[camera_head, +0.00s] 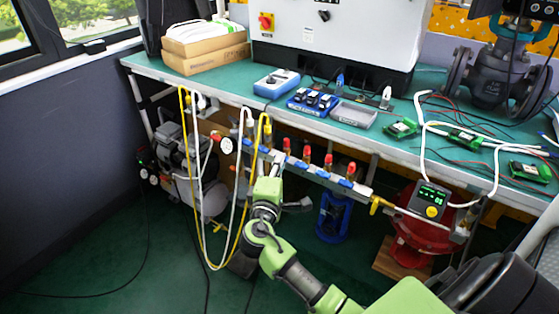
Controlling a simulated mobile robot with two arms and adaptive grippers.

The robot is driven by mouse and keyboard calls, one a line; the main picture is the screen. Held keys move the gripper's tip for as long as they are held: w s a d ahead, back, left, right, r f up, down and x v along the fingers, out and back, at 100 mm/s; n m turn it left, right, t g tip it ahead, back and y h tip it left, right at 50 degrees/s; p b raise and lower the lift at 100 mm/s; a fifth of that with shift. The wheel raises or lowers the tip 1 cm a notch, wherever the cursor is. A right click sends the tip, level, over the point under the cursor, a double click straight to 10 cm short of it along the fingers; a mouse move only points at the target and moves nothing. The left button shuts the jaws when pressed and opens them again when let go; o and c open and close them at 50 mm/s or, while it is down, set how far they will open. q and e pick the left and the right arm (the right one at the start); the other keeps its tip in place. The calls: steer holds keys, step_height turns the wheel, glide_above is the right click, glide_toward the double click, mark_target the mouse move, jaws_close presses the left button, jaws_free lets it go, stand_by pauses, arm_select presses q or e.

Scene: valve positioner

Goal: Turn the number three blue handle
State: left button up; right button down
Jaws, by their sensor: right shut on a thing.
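A metal manifold bar (311,172) runs along the front of the workbench, with several blue handles on it. One blue handle (295,163) shows just right of my right gripper, and others (322,174) (345,183) sit farther right along the bar. My right gripper (268,165) reaches up to the manifold from below on the green arm. It is shut on a blue handle, which its fingers largely hide. I cannot read any handle numbers. My left gripper is not in view.
Red-topped fittings (328,161) stand above the bar. Yellow and white hoses (186,125) hang left of my gripper. A gauge (226,146) and a small display box (430,200) sit near the bar's ends. The green bench (225,89) is above.

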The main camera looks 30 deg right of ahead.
steer(key=shift+a+f, duration=0.1)
stand_by(0.4)
steer(key=c, duration=2.2)
jaws_free()
steer(key=v, duration=1.2)
